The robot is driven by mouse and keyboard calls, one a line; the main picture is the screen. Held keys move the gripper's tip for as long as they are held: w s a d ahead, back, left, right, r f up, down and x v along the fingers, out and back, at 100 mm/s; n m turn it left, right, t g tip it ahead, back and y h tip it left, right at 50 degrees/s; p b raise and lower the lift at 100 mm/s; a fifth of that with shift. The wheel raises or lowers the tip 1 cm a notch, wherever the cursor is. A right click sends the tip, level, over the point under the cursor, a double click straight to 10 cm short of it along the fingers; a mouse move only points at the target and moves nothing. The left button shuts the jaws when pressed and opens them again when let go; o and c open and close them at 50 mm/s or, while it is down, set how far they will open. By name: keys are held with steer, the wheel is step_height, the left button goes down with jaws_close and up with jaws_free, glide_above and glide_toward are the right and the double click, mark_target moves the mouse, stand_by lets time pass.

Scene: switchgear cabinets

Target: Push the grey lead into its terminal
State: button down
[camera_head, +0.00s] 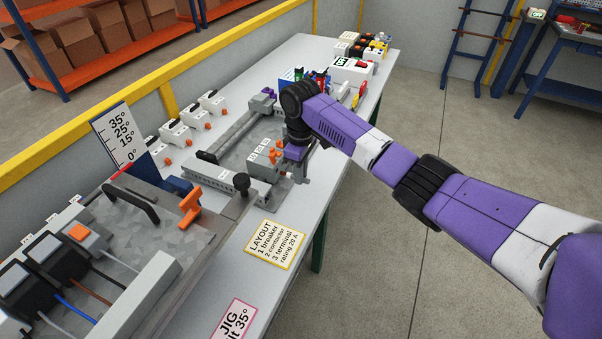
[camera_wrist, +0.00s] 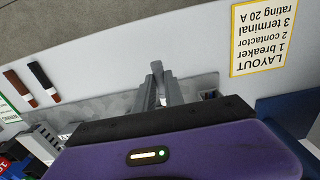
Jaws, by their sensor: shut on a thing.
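My gripper (camera_wrist: 160,94) shows in the wrist view with its two grey fingers close together. They are shut on a short grey piece that looks like the grey lead (camera_wrist: 157,69), sticking out past the fingertips. In the head view my gripper (camera_head: 297,165) points down at the front end of the grey rail frame, next to a grey block (camera_head: 263,160) with white labels and orange parts. My wrist covers much of this spot. I cannot tell which opening is the lead's terminal, or whether the lead touches it.
A LAYOUT card (camera_head: 274,244) lies in front of the frame. A tilted jig (camera_head: 130,240) with an orange clamp (camera_head: 190,206) stands at the left. Several white boxes with orange knobs (camera_head: 175,137) line the back edge. Brown (camera_wrist: 18,85) and black (camera_wrist: 43,80) pieces lie apart in the wrist view.

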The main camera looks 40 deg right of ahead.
mark_target(291, 174)
steer(key=shift+w+a+b, duration=0.25)
steer(key=shift+w+b, duration=0.15)
steer(key=shift+w, duration=0.35)
steer(key=shift+w+a+b, duration=0.25)
steer(key=shift+w+b, duration=0.15)
steer(key=shift+w, duration=0.3)
steer(key=c, duration=1.3)
jaws_free()
steer(key=shift+c, duration=0.2)
steer(key=shift+r+b, duration=0.75)
steer(key=shift+r, duration=3.15)
steer(key=shift+s+d, duration=0.1)
